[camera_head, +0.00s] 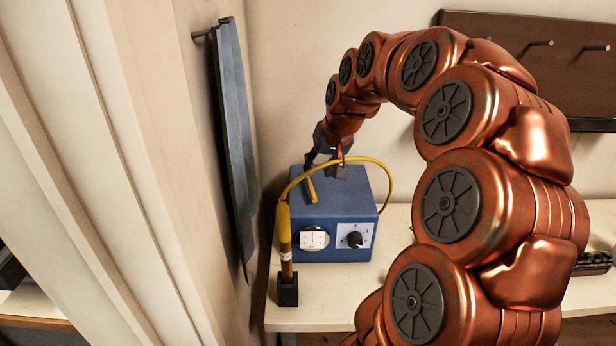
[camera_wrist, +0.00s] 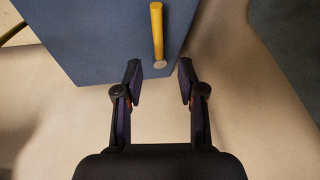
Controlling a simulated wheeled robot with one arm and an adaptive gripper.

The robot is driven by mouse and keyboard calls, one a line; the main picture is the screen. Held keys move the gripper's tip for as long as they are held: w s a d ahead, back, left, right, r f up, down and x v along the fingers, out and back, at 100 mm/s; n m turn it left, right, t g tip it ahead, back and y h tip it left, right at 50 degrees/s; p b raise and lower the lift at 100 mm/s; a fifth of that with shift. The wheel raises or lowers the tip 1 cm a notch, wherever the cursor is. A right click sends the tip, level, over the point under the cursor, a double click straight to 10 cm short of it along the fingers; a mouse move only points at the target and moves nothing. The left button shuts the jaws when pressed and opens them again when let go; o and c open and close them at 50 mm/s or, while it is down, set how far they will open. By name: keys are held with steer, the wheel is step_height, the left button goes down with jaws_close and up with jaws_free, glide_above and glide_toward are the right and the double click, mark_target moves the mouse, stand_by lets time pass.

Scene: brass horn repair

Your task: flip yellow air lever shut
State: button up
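The yellow air lever (camera_wrist: 157,30) is a short rod on the top of a blue box (camera_wrist: 100,35). A pale round pivot (camera_wrist: 160,64) sits at its near end, close to the box edge. In the head view the lever (camera_head: 311,190) shows on the top of the box (camera_head: 330,250). My gripper (camera_wrist: 159,78) is open and empty in the wrist view. Its fingertips are on either side of a line through the lever, near the pivot end. In the head view my gripper (camera_head: 326,165) is over the back of the box top and partly hides it.
A yellow hose (camera_head: 384,185) arches over the box to a yellow torch-like tool (camera_head: 284,235) upright in a black holder (camera_head: 288,290). The box front has a gauge (camera_head: 313,239) and a black knob (camera_head: 355,239). A dark sheet (camera_head: 233,130) hangs on the left wall.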

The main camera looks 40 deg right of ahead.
mark_target(310, 185)
steer(key=shift+p+x, duration=0.9)
steer(key=shift+x, duration=2.2)
steer(key=shift+s+d, duration=0.1)
jaws_close()
